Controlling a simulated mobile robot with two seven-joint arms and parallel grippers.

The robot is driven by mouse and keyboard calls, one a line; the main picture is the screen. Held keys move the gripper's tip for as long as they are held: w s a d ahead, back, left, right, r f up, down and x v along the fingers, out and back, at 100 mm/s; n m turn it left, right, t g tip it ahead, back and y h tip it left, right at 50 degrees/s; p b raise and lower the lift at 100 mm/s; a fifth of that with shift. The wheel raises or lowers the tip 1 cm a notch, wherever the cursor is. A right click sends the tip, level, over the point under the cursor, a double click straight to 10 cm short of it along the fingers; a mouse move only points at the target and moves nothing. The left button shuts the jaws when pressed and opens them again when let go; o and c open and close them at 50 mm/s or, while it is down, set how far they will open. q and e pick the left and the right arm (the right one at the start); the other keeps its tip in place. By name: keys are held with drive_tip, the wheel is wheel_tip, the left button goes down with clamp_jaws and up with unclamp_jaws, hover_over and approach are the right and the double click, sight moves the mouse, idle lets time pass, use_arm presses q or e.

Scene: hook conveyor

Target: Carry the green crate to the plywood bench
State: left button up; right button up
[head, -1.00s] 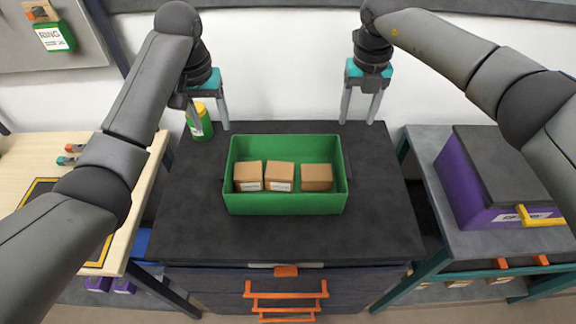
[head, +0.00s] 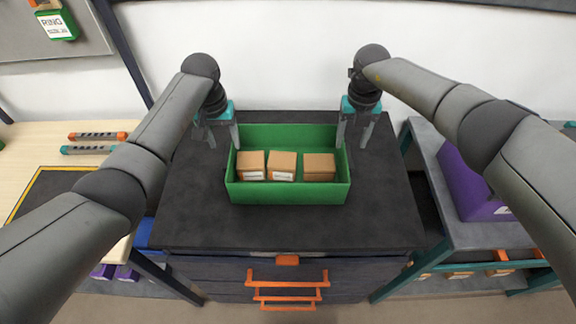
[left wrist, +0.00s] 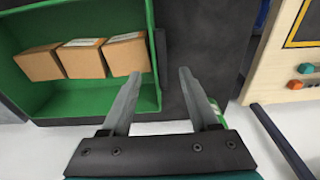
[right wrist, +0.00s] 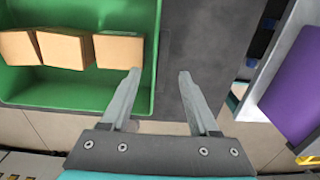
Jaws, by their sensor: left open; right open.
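The green crate (head: 288,194) stands upright on the dark top of a drawer cabinet, with cardboard boxes (head: 318,167) inside. It also shows in the left wrist view (left wrist: 95,104) and right wrist view (right wrist: 75,93). My left gripper (head: 224,143) is open at the crate's left end. My right gripper (head: 353,143) is open at its right end. In each wrist view the end wall lies between the open fingertips; I cannot tell how far down they reach. The plywood bench (head: 30,150) is at the left.
The bench holds a yellow-edged dark mat (head: 40,190) and two screwdriver-like tools (head: 92,143) behind it. The cabinet top (head: 290,230) is clear in front of the crate. A grey bench (head: 425,150) with a purple case (head: 465,190) stands right, partly behind my arm.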

sight(228, 152)
use_arm(q)
drive_tip(key=shift+w+f, duration=0.15)
drive_tip(key=shift+f, duration=0.85)
drive_tip(key=shift+w+f, duration=0.1)
drive_tip(key=shift+f, duration=0.9)
use_arm(e)
drive_tip(key=shift+f, duration=2.05)
use_arm(q)
drive_tip(key=shift+c, duration=0.2)
use_arm(e)
drive_tip(key=shift+c, duration=0.2)
use_arm(q)
clamp_jaws()
use_arm(e)
clamp_jaws()
